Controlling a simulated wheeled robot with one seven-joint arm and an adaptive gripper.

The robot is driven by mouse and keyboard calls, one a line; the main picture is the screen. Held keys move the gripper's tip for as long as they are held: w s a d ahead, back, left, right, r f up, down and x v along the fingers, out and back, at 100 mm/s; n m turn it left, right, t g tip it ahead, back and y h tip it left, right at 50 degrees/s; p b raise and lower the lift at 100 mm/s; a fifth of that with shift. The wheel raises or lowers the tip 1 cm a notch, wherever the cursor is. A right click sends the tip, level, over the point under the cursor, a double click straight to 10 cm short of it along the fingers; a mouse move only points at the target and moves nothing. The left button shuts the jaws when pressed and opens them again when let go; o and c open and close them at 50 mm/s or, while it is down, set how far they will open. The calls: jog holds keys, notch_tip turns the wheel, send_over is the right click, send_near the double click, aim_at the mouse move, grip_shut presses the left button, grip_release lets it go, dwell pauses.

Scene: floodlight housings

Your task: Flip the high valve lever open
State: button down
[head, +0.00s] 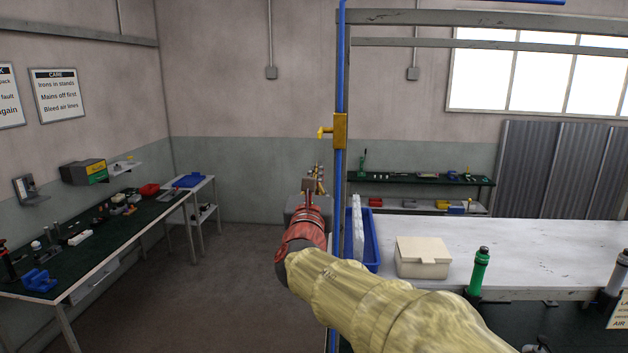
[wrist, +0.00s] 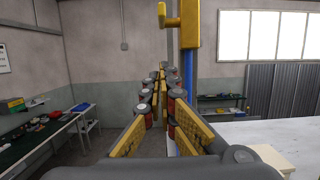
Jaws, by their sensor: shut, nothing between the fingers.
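The valve is a yellow block (head: 340,131) on an upright blue pipe (head: 341,60). Its short yellow lever (head: 324,132) sticks out to the left and ends in a small upright piece. In the wrist view the valve body (wrist: 190,24) and lever (wrist: 170,22) show at the top, above the fingertips. My gripper (head: 317,168) is below the lever and slightly left of the pipe in the head view. In the wrist view my gripper (wrist: 161,72) has its fingers together and empty. I see no contact with the lever; the depth gap is hard to judge.
A dark workbench (head: 90,235) with small items is at left. Floor between is clear.

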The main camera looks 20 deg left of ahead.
jog(key=r, duration=0.1)
jog(key=w+r+p, duration=0.1)
jog(key=r, duration=0.1)
jog(key=r+p, duration=0.1)
jog(key=shift+w+a+r, duration=0.2)
jog(key=shift+w+r, duration=0.05)
jog(key=shift+w, duration=0.1)
jog(key=shift+d+r, duration=0.1)
jog(key=shift+s+r+g+h+p, duration=0.2)
jog(key=shift+g+h+p, duration=0.1)
jog(key=shift+g, duration=0.1)
jog(key=shift+w, duration=0.1)
